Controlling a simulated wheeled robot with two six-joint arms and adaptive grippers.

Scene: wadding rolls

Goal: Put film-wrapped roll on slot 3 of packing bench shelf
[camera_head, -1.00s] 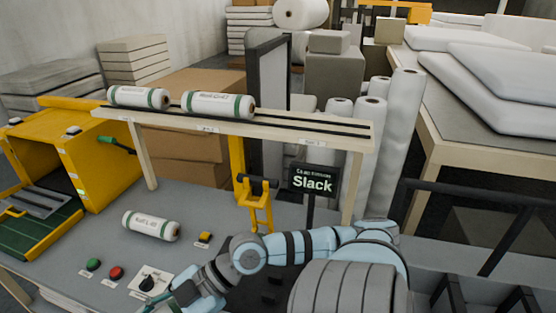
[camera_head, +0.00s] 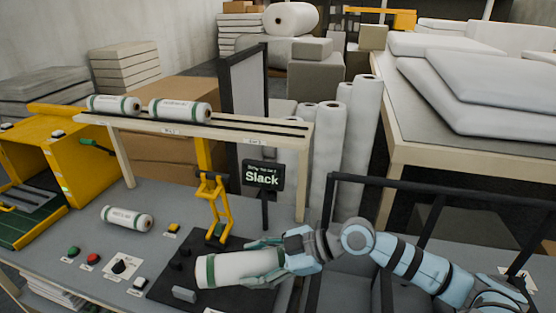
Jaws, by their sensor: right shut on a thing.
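A white roll with green bands (camera_head: 222,270) is in the grasp of my right gripper (camera_head: 262,264), which reaches in from the right. The roll lies roughly level over the dark mat (camera_head: 165,290) on the bench; I cannot tell whether it touches the mat. The packing bench shelf (camera_head: 225,131) carries two similar rolls, one at the far left (camera_head: 114,104) and one beside it (camera_head: 180,111). The right part of the shelf is bare, with a small label on its front edge. Another white roll (camera_head: 127,216) lies on the bench below. My left gripper is not in view.
A yellow upright fixture (camera_head: 214,200) stands behind the held roll, and a black "Slack" sign (camera_head: 262,175) stands right of it. Shelf legs, buttons and a knob (camera_head: 119,265) are nearby. A yellow machine (camera_head: 60,150) is at left; tall white rolls (camera_head: 328,155) stand behind.

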